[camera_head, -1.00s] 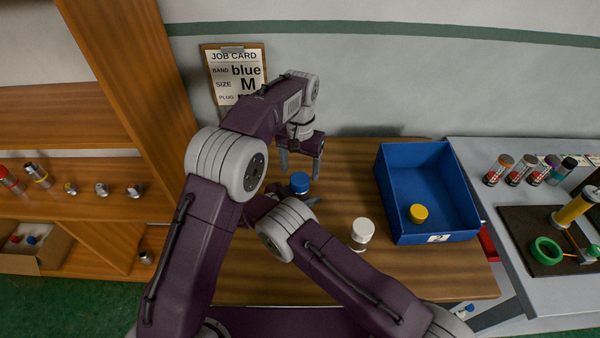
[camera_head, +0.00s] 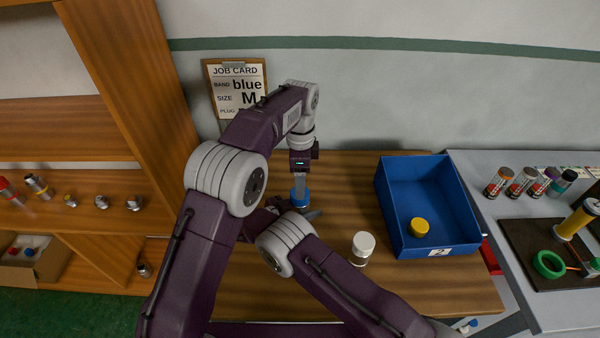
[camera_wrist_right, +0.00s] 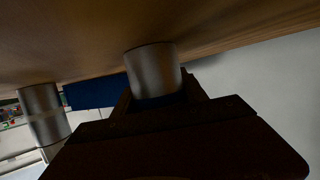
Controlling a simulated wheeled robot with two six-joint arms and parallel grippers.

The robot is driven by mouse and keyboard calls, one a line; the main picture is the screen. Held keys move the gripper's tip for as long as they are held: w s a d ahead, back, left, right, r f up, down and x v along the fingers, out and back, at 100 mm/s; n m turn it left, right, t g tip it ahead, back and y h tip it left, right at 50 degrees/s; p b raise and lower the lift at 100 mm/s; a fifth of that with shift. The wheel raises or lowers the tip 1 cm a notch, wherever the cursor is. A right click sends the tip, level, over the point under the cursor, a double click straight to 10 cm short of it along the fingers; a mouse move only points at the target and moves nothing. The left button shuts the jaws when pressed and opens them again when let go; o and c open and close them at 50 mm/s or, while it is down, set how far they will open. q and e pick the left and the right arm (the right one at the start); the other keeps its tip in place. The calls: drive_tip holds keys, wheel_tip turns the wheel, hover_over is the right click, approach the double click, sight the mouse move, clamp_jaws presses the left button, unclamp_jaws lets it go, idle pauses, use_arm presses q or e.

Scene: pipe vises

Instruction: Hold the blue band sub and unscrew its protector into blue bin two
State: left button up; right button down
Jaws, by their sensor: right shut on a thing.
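The blue band sub stands on the wooden bench with its blue protector (camera_head: 300,198) on top. Its grey metal body (camera_wrist_right: 153,70) shows in the right wrist view. My right gripper (camera_head: 302,212) is low at the bench, shut around the sub from the side, and partly hidden by its own arm. My left gripper (camera_head: 300,184) points straight down over the protector, its fingers at the protector's top. Their far sides are hidden, so I cannot tell whether they grip it. Blue bin two (camera_head: 438,253) stands to the right, with a yellow cap (camera_head: 419,227) inside.
A white-capped cylinder (camera_head: 362,247) stands on the bench between my right forearm and the bin. A job card (camera_head: 238,88) reading blue, M is behind. Several tubes (camera_head: 510,181) and a green ring (camera_head: 548,264) are on the right-hand table.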

sight(300, 207)
use_arm(q)
wheel_tip(300, 207, down, 6)
drive_tip(key=shift+r, duration=0.1)
drive_tip(key=c, duration=1.5)
drive_tip(key=shift+o, duration=0.2)
drive_tip(key=n, duration=1.3)
drive_tip(key=shift+n, duration=0.3)
drive_tip(key=o, duration=1.5)
drive_tip(key=shift+o, duration=0.2)
